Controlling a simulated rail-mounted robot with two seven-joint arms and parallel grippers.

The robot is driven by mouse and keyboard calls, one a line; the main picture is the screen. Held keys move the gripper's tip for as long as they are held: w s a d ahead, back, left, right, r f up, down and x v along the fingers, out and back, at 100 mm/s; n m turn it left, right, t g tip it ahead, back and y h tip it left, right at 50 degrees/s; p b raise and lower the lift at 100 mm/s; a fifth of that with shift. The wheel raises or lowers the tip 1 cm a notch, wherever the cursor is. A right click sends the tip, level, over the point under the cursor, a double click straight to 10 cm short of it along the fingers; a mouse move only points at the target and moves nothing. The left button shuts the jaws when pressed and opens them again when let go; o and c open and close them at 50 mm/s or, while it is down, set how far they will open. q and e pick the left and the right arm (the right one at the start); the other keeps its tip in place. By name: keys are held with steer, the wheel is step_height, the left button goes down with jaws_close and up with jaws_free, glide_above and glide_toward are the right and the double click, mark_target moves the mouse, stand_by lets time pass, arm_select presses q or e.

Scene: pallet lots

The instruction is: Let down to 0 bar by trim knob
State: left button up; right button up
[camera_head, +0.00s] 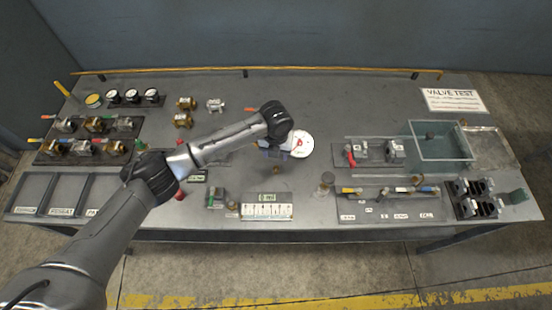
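My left arm reaches in from the left, and its wrist is over the middle of the bench. My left gripper (274,150) points down there, small and mostly hidden by the wrist, so I cannot see whether its fingers are open. A white round dial (303,152) with a red mark is just right of it, partly covered by the gripper. A small brass-coloured knob-like part (276,169) shows just below the gripper. I cannot tell if they touch, or whether this is the trim knob. The dial's reading is too small to make out. My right gripper is not in view.
Several valves (86,145) stand on a rack at left, with gauges (132,96) behind. A labelled white panel (267,211) lies in front. A clear water tank (412,150) and a clamp fixture (365,151) stand at right. The bench between dial and fixture is clear.

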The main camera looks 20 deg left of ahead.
arm_select(q)
steer(key=shift+r, duration=1.6)
